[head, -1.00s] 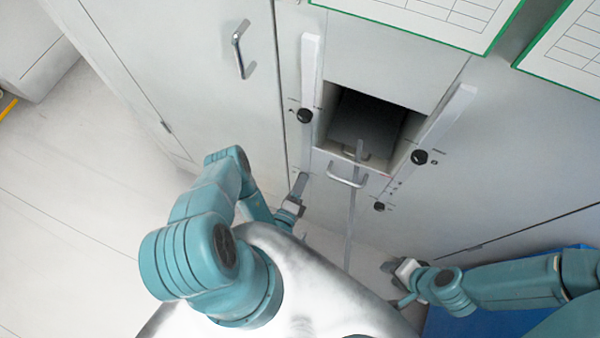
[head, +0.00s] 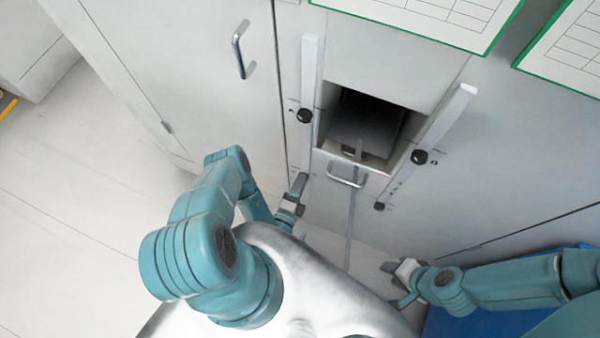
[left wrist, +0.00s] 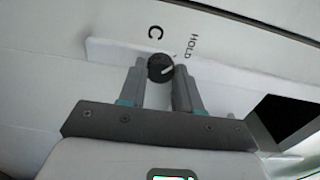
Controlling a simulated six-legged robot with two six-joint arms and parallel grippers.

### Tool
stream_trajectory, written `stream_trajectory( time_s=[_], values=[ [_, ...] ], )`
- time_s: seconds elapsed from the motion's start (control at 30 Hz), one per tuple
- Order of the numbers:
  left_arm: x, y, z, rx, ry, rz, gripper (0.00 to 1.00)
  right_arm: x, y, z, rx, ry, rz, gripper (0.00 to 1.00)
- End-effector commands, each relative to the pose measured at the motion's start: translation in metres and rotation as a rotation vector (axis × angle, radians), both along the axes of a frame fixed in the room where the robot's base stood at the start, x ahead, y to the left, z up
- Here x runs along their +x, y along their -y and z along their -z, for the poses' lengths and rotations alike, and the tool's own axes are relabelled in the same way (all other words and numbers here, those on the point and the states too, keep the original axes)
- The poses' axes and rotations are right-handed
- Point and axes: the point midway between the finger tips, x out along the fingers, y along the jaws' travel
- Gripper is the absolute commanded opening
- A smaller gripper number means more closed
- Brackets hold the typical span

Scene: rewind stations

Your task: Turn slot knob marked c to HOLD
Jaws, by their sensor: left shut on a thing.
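The knob marked C (left wrist: 160,68) is a round black knob with a white pointer line, seen in the left wrist view. Its pointer faces right and slightly up in the picture. The HOLD label (left wrist: 192,47) lies up and to the right of it, so the pointer lies below the direction of that label. My left gripper (left wrist: 160,80) has one finger on each side of the knob and is shut on it. In the head view my left gripper (head: 300,186) is at the panel left of the slot, and this knob cannot be made out there. My right gripper (head: 397,270) is low at the right, away from the knobs.
Other black knobs sit at the upper left (head: 305,115), right (head: 419,157) and lower right (head: 379,206) of the open slot (head: 395,105). A drawer handle (head: 346,176) projects below the slot. A cabinet door handle (head: 239,48) is at the upper left.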

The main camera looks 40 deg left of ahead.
Motion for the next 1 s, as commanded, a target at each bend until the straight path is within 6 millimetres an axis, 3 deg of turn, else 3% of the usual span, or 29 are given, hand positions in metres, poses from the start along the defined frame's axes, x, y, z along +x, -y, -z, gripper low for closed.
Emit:
stream_trajectory(
  time_s=[0.03, 0.07, 0.1, 0.13, 0.4, 0.53, 0.63, 1.0],
  values=[
    [-0.001, 0.001, 0.001, -0.005, -0.005, 0.0, 0.03, 0.0, 0.0, 0.0, 0.0, 0.0, 0.0, 0.38],
    [-0.001, 0.001, 0.001, -0.005, -0.005, 0.0, 0.4, 0.0, 0.0, 0.0, 0.0, 0.0, 0.0, 0.38],
    [-0.001, 0.001, 0.001, -0.004, -0.005, 0.0, 0.53, 0.0, 0.0, 0.0, 0.0, 0.0, 0.0, 0.38],
    [-0.001, 0.001, 0.001, -0.004, -0.005, 0.0, 0.59, 0.0, 0.0, 0.0, 0.0, 0.0, 0.0, 0.38],
    [-0.001, 0.0, 0.0, -0.002, -0.003, 0.0, 0.59, 0.0, 0.0, 0.0, 0.0, 0.0, 0.0, 0.38],
    [-0.01, 0.002, 0.0, -0.003, -0.005, -0.003, 0.59, 0.0, 0.0, -0.003, 0.0, 0.0, 0.0, 0.38],
    [-0.028, 0.006, -0.001, -0.006, -0.006, -0.006, 0.59, 0.0, 0.0, -0.009, 0.0, 0.0, 0.0, 0.38],
    [-0.097, 0.021, 0.004, -0.006, -0.008, -0.009, 0.59, 0.0, 0.0, 0.015, 0.0, 0.0, 0.0, 0.38]
  ],
)
